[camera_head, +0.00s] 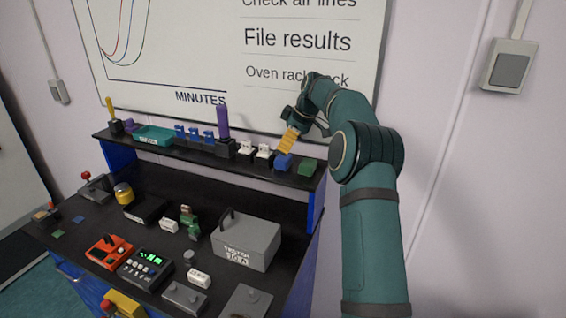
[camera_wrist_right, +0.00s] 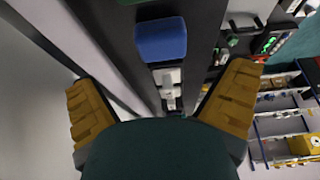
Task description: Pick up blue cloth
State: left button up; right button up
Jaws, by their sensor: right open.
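The blue cloth (camera_head: 283,161) looks like a small folded blue block near the right end of the upper shelf, left of a green one. In the right wrist view the blue cloth (camera_wrist_right: 162,40) lies beyond the fingertips, near the middle of the picture. My right gripper (camera_head: 288,140) is just above the blue cloth in the head view, with yellow fingers pointing down. In the right wrist view my right gripper (camera_wrist_right: 160,78) is open, its fingers wide apart with nothing between them. My left gripper is not in view.
The green block (camera_head: 307,167) sits close by on the shelf (camera_head: 230,158). White-topped items (camera_head: 264,154) and a purple cylinder (camera_head: 222,123) stand to the left. The whiteboard wall is close behind. A grey box (camera_head: 246,241) stands on the bench below.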

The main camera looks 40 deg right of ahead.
aim_at(286, 158)
jog(key=shift+w+a+f, duration=0.1)
jog(key=shift+w+f, duration=0.1)
jog(key=shift+f, duration=0.35)
jog(key=f, duration=0.4)
jog(key=shift+w+a+f, duration=0.1)
jog(key=shift+w+a, duration=0.1)
jog(key=shift+a, duration=0.1)
jog(key=shift+w+f, duration=0.25)
jog(key=shift+f, duration=0.25)
jog(key=c, duration=1)
